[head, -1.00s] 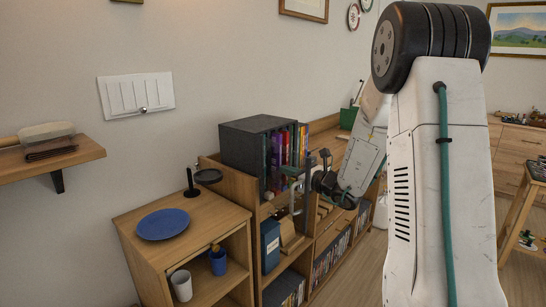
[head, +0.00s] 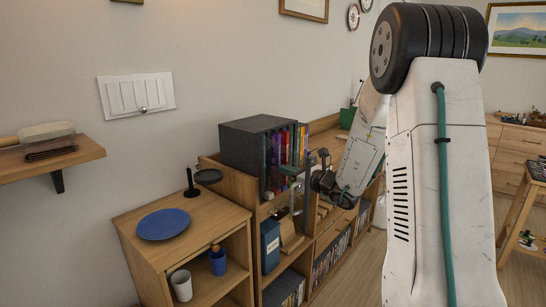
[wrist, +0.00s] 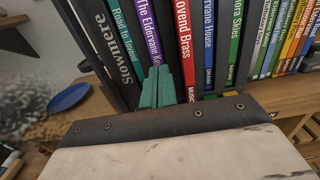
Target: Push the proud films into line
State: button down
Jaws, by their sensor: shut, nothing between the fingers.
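A row of upright films stands in a dark open-fronted box (head: 252,140) on the shelf unit. In the wrist view I see a dark "Stowmere" spine (wrist: 118,50), a teal one (wrist: 127,32), a purple one (wrist: 149,32), a red "Brass" one (wrist: 186,45), a blue one (wrist: 209,40) and a green one (wrist: 236,35). My gripper (wrist: 157,82) is shut and empty, its teal fingertips at the lower purple spine; I cannot tell whether they touch it. It hides the lower ends of the teal and purple films. Which spines stand forward is hard to judge.
More thin films (wrist: 290,40) stand at the row's right. Left of the shelf unit is a lower wooden cabinet (head: 190,215) with a blue plate (head: 163,224) and a dark stand (head: 207,177) on top. A blue box file (head: 270,245) sits on the shelf below.

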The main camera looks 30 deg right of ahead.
jog(key=shift+x, duration=1.3)
jog(key=shift+s, duration=0.15)
jog(key=v, duration=1.1)
dwell(0.7)
